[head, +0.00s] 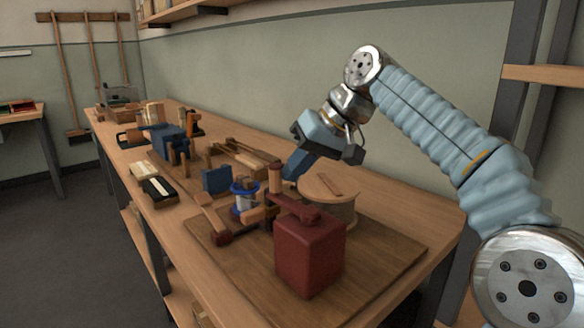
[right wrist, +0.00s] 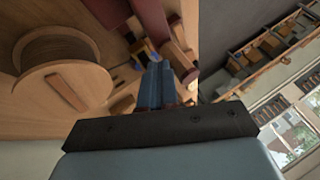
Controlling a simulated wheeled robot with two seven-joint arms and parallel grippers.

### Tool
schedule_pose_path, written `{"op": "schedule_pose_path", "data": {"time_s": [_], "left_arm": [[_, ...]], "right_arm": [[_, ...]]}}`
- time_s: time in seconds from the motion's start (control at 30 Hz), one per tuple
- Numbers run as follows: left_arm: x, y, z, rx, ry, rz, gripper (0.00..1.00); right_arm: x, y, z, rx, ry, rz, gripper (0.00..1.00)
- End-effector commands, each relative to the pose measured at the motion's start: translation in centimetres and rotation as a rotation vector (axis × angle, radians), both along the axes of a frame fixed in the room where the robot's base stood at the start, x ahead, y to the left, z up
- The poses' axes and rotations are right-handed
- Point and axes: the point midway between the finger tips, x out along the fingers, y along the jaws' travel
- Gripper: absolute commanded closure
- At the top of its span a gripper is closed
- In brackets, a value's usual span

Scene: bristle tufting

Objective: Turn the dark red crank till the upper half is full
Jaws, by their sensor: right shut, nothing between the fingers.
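A dark red block (head: 310,257) stands on a wooden board at the front of the bench. A dark red crank arm (head: 297,208) lies across its top, with an upright reddish grip (head: 275,182) near its far end. A round wooden drum (head: 340,207) with a bar on its flat top stands behind the block; it also shows in the right wrist view (right wrist: 92,85). I cannot tell how full its upper half is. My right gripper (head: 291,176) is shut and empty, just above and right of the grip, apparently apart from it. My left gripper is out of view.
A blue-rimmed spool (head: 244,195) and a wooden lever with a dark red end (head: 222,237) stand left of the crank. A blue block (head: 216,180) and several wooden tools lie further back. The board's front right (head: 385,255) is clear.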

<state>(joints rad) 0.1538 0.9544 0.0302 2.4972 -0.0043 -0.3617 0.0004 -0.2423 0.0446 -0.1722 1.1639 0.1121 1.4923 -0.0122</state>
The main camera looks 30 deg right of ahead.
Motion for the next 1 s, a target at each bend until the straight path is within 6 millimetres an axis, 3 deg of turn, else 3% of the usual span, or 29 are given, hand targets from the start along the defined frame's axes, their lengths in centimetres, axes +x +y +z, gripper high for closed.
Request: {"op": "schedule_pose_path", "data": {"time_s": [0.33,0.67,1.0], "left_arm": [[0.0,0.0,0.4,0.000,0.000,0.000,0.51],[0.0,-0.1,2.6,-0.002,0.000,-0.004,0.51],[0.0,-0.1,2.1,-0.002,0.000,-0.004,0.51]], "right_arm": [[-0.3,-0.4,0.9,0.000,-0.002,-0.001,1.00],[-3.6,-3.9,7.4,0.000,-0.003,-0.003,1.00],[-5.4,-5.8,10.5,0.001,0.000,-0.001,1.00]]}}
